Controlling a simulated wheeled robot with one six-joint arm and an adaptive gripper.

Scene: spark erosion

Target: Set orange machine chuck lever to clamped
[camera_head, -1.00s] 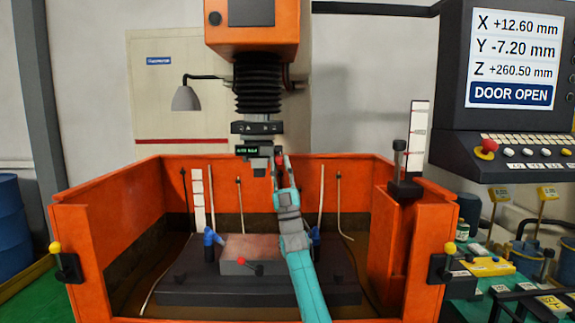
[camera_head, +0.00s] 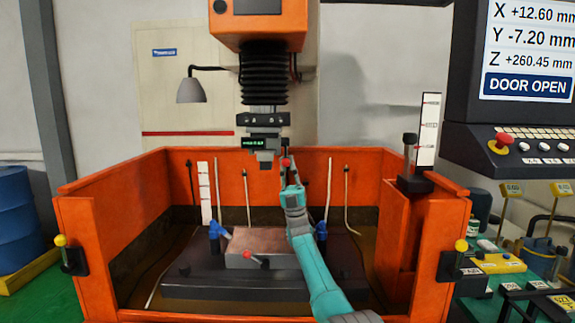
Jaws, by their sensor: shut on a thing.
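The orange machine's chuck (camera_head: 264,143) hangs under the black bellows and carries a small green display too small to read. Its lever has a red knob (camera_head: 286,161) at the chuck's right side. My gripper (camera_head: 287,168) is at the end of my teal arm, which reaches up from the front. It is shut on the lever at the knob, and its fingers hide part of it. The lever's exact angle is hard to tell.
The orange tank wall (camera_head: 335,177) stands behind my arm. A workpiece block (camera_head: 268,241) sits below the chuck, with blue nozzles (camera_head: 216,230) beside it. The control panel (camera_head: 525,85) at the right reads DOOR OPEN. A lamp (camera_head: 191,91) hangs at the left.

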